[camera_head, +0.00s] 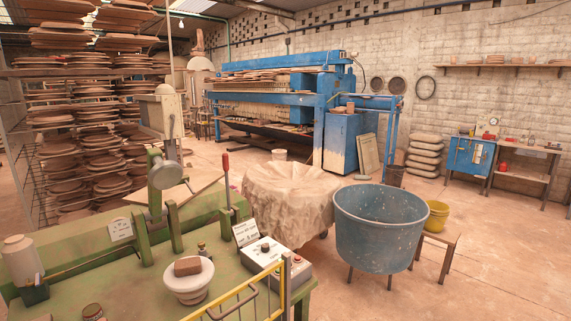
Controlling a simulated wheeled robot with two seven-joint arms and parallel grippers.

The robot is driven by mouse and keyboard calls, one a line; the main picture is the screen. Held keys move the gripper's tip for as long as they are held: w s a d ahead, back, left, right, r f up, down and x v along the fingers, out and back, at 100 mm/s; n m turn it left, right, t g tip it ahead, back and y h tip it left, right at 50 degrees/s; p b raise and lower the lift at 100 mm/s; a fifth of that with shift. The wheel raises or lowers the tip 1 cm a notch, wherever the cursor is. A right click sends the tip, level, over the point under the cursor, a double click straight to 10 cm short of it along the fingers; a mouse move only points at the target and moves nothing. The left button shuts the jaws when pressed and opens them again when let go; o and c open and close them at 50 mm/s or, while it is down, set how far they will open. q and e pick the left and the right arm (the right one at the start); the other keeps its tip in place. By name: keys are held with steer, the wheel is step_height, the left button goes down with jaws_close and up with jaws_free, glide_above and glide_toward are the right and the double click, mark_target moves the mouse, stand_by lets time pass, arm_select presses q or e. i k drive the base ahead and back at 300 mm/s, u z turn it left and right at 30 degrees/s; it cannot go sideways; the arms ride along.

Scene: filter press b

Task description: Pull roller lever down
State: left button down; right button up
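A lever with a red grip (226,164) stands nearly upright on the green machine bench (110,262). Its metal shaft runs down to the bench beside a small printed sign (246,233). To its left is a green frame with a round grey disc or roller (166,174). I cannot tell for certain which part is called the roller lever. Neither of my grippers shows in the head view.
A control box (275,261) and a pale pot with a brown block (188,279) stand on the bench. A yellow rail (237,296) crosses its front. A large blue tub (378,235) and a cloth-covered heap (285,197) stand to the right. Open floor lies beyond.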

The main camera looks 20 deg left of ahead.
mark_target(225, 156)
steer(key=z, duration=0.55)
steer(key=i, duration=1.25)
steer(key=u, duration=0.35)
steer(key=i, duration=0.8)
steer(key=u, duration=0.75)
